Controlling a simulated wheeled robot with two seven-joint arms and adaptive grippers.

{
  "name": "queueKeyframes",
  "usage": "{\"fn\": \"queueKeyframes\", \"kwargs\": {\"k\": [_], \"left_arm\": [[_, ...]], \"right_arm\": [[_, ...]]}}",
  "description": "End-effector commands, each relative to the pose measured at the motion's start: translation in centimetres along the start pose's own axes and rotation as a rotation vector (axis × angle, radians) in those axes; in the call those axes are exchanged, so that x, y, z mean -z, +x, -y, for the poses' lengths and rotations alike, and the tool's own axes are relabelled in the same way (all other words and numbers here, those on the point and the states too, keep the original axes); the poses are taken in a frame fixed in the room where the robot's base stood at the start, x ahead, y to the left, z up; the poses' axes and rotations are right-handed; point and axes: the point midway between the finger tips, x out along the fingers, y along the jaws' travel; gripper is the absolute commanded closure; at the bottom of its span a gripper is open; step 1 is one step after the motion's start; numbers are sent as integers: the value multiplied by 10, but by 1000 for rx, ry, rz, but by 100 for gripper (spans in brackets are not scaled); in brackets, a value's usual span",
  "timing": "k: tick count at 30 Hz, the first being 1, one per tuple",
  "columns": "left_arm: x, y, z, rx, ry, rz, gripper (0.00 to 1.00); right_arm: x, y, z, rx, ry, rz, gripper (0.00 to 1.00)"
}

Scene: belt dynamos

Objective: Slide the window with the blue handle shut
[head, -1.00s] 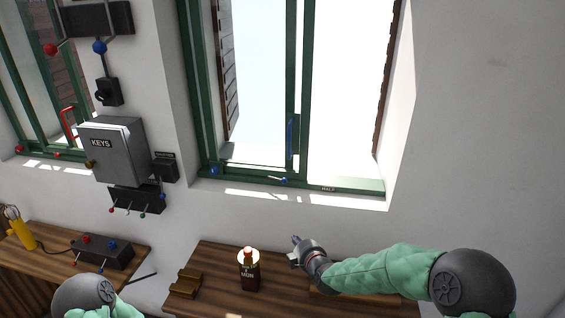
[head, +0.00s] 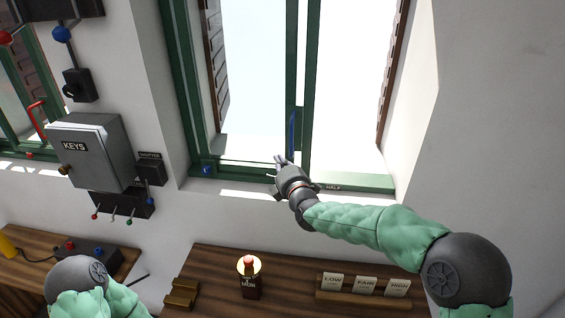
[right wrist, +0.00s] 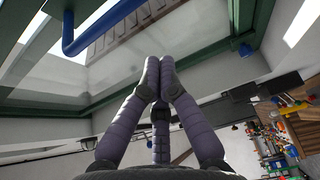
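The green-framed window (head: 312,60) stands part open, with a bare opening at its right side. Its blue handle (head: 292,132) is an upright bar on the sash's right edge; it also shows in the right wrist view (right wrist: 98,28), up and left of my fingertips. My right gripper (head: 280,160) is just below and left of the handle's lower end in the head view. Its fingertips (right wrist: 160,72) meet, with nothing seen between them. It looks apart from the handle. My left gripper is out of view.
A sill label reads HALF (head: 333,187). A blue knob (head: 207,170) sits at the frame's lower left. A grey KEYS box (head: 95,155) juts from the wall.

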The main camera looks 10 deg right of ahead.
Motion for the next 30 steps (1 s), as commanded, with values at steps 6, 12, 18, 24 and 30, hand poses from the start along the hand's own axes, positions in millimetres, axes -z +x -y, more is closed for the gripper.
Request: {"fn": "queueKeyframes", "kwargs": {"k": [6, 12, 18, 24, 30], "left_arm": [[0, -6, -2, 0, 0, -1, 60], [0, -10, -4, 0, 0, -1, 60], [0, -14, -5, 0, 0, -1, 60], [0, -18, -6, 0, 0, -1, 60], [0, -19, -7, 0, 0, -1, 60]], "right_arm": [[0, 32, 0, 1, 0, 0, 100], [0, 55, -1, 0, 1, 1, 100], [-9, 62, -1, 0, 2, 4, 100], [-25, 48, -1, 1, 2, 3, 100], [-31, 42, 0, 1, 2, 1, 100]]}}
